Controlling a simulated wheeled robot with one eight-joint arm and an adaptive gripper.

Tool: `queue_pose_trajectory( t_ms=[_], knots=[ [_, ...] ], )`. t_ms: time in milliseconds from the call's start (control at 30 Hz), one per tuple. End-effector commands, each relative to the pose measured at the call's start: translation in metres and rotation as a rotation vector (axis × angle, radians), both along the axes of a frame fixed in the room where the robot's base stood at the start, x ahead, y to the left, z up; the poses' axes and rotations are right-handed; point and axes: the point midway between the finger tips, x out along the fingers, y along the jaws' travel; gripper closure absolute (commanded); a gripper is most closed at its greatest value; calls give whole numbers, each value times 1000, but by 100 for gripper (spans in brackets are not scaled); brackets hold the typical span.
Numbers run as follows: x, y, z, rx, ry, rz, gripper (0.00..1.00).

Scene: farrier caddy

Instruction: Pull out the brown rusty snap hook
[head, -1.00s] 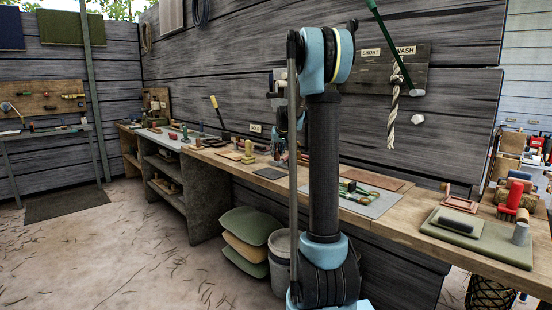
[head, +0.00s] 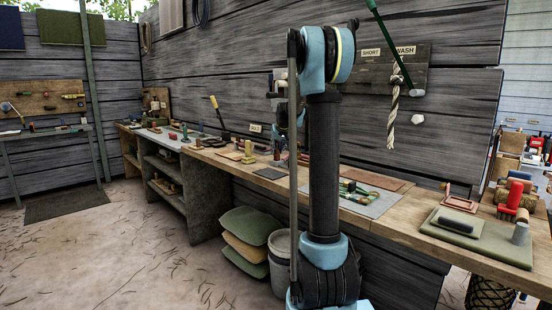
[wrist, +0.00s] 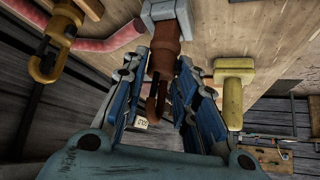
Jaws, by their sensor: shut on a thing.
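The brown rusty snap hook (wrist: 164,55) is between the two blue fingers of my gripper (wrist: 163,66) in the wrist view. The gripper is shut on it, with a finger on each side. Its upper end in the picture meets a grey blocky piece (wrist: 166,12); I cannot tell whether they are joined or only overlap. The hook's lower part hangs down between the fingers, partly in shadow. In the head view my own arm hides most of the gripper and the hook.
In the wrist view, a yellow-orange snap hook (wrist: 48,62) is at left, near a pink strip (wrist: 112,38). A yellow T-shaped piece (wrist: 233,98) stands close right of the fingers. In the head view, the wooden bench (head: 405,222) carries a green mat (head: 505,248).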

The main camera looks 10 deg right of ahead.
Motion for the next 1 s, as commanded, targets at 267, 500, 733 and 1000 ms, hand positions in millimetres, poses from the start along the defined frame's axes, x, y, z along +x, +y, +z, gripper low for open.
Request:
queue_pose_trajectory(
  t_ms=[267,500,733,1000],
  knots=[
    [0,0,7,0,0,0,100],
    [0,0,19,0,0,0,100],
    [0,0,30,0,0,0,100],
    [0,0,43,0,0,0,100]
  ],
)
